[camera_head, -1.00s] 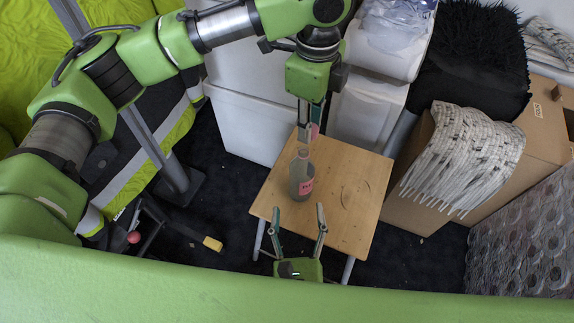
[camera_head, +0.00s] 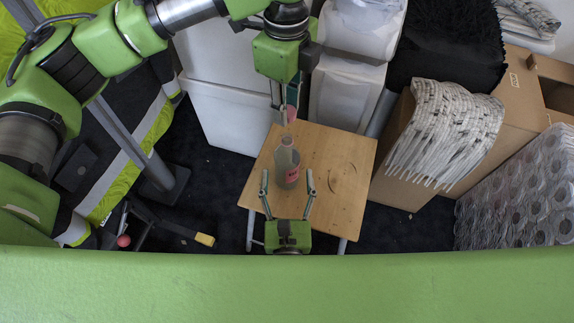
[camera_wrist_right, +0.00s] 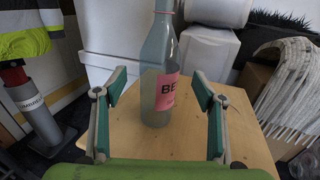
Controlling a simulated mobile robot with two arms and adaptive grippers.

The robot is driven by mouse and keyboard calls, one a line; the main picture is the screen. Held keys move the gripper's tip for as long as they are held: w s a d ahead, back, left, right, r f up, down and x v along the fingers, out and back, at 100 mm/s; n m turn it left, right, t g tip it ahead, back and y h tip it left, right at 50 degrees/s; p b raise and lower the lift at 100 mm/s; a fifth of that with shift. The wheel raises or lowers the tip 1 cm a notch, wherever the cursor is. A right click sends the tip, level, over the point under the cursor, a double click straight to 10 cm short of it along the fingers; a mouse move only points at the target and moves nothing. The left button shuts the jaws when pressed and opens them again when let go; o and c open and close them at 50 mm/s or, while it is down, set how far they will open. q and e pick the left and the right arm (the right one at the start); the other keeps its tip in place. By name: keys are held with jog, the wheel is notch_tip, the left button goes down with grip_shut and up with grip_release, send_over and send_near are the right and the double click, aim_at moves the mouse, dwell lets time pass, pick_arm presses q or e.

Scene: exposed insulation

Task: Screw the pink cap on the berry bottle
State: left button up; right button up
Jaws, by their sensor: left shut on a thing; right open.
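The berry bottle (camera_head: 291,172) is clear grey-green with a pink label and stands upright on the small wooden table. It also shows in the right wrist view (camera_wrist_right: 158,92), its top cut off by the frame edge. The pink cap (camera_head: 291,114) is above and slightly right of the bottle's neck, apart from it. My left gripper (camera_head: 285,108) is shut on the cap, pointing down from behind. My right gripper (camera_head: 287,180) is open at the near side, its fingers spread left and right of the bottle, not touching it. In the wrist view its fingertips (camera_wrist_right: 160,87) flank the bottle.
The wooden table (camera_head: 340,185) is otherwise clear. White bins (camera_head: 225,115) stand behind it. Dark carpet surrounds the table.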

jog(key=w, duration=0.6)
jog(key=shift+w, duration=0.4)
jog(key=c, duration=1.8)
pick_arm(q)
send_over(287, 136)
jog(key=shift+f, duration=2.5)
pick_arm(e)
jog(key=shift+o, duration=0.2)
pick_arm(q)
jog(key=shift+f, duration=0.9)
jog(key=shift+f, duration=0.55)
pick_arm(e)
grip_shut()
